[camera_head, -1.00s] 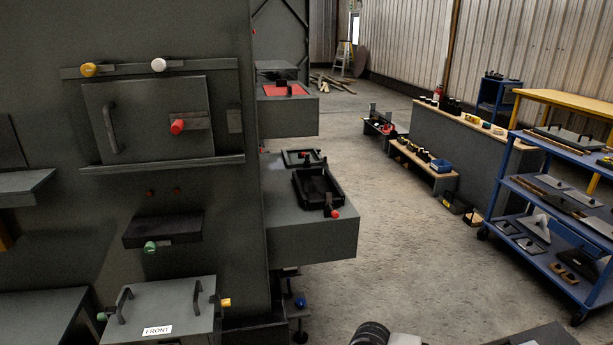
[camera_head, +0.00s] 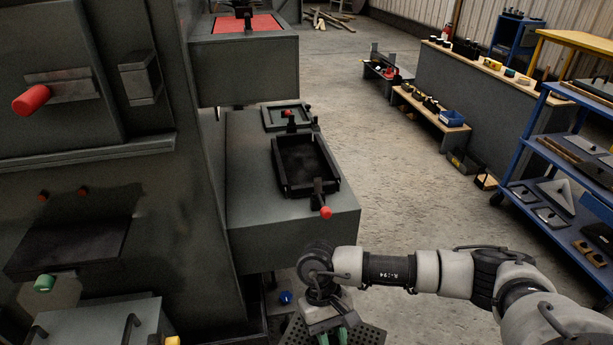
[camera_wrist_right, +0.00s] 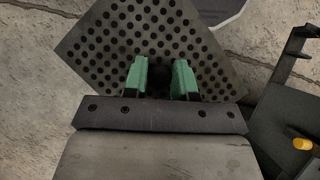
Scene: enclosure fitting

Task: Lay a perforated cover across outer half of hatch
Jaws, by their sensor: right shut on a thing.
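My right gripper (camera_head: 335,335) is at the bottom of the head view, low in front of the grey box (camera_head: 290,225). Its green fingers, seen in the right wrist view (camera_wrist_right: 160,82), are shut on a dark perforated cover (camera_wrist_right: 110,42). A corner of the cover also shows in the head view (camera_head: 371,335). On top of the grey box is a black-framed rectangular recess (camera_head: 306,160), probably the hatch, with a red-tipped clamp at its near edge. A smaller framed opening (camera_head: 287,116) lies behind it. My left gripper is not in view.
An upper box with a red top panel (camera_head: 250,23) overhangs behind the recess. A dark cabinet with a red knob (camera_head: 31,99) stands at left. A blue cart (camera_head: 565,140) with plates is at right. The concrete floor between is clear.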

